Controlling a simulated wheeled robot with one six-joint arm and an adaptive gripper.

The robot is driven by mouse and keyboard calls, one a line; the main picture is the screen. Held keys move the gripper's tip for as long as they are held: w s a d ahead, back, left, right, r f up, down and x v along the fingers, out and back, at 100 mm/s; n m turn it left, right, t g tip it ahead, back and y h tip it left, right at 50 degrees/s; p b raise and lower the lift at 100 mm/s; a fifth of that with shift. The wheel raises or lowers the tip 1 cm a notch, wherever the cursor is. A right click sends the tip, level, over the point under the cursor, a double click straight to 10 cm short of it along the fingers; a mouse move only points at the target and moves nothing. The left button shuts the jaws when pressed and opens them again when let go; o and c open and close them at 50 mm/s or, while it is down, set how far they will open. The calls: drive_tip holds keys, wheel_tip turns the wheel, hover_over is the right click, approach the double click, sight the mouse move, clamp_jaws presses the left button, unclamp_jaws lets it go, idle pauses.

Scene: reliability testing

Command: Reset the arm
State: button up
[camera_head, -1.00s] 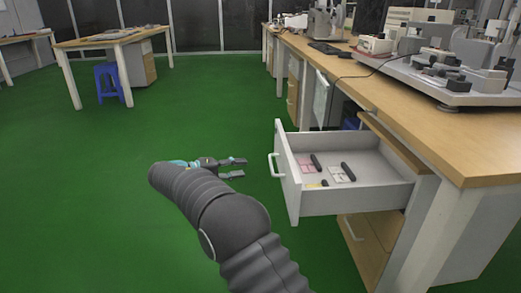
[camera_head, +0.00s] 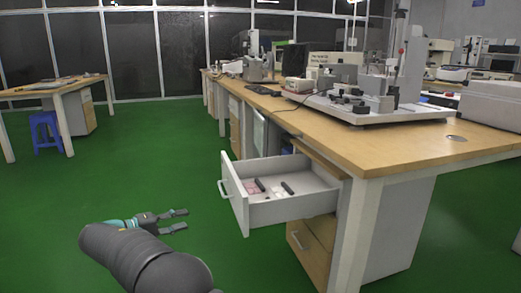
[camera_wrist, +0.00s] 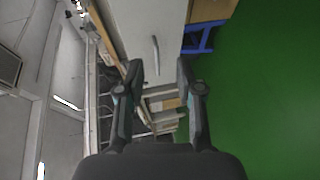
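My gripper (camera_head: 181,221) is at the lower left in the head view, over the green floor and left of the open drawer. Its two fingers point right and stand apart with nothing between them. In the wrist view the gripper (camera_wrist: 160,68) also shows two spread fingers with an empty gap. The white drawer (camera_head: 288,212) is pulled out from under the bench and holds dark bars and pinkish cards. A gap separates my gripper from the drawer's handle (camera_head: 222,189).
A long wooden bench (camera_head: 370,150) with lab instruments runs along the right. A small table (camera_head: 55,88) and a blue stool (camera_head: 46,133) stand at the far left. Green floor (camera_head: 150,160) between them is clear. Glass panels close off the back.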

wheel_tip(320, 180, down, 10)
drive_tip(key=s+n+g+y, duration=0.2)
drive_tip(key=n+y, duration=0.1)
drive_tip(key=s+d+f+n+g+y, duration=0.1)
drive_tip(key=s+d+g, duration=0.2)
drive_tip(key=s+d, duration=0.15)
drive_tip(key=s+d+r+m+y+p, duration=0.2)
drive_tip(key=s+d+r+m, duration=0.1)
drive_tip(key=s+d+r, duration=0.4)
drive_tip(key=s+d+r+m+y+p, duration=0.3)
drive_tip(key=s+d+r, duration=0.5)
drive_tip(key=s+d, duration=0.4)
drive_tip(key=s+d+r+m+y+p, duration=0.3)
drive_tip(key=s+d+r+m, duration=0.2)
drive_tip(key=d, duration=1.1)
drive_tip(key=s+r, duration=0.2)
drive_tip(key=s, duration=0.2)
drive_tip(key=shift+s+d+r, duration=0.15)
drive_tip(key=shift+s+r, duration=0.15)
drive_tip(key=shift+s, duration=0.1)
drive_tip(key=shift+s, duration=0.1)
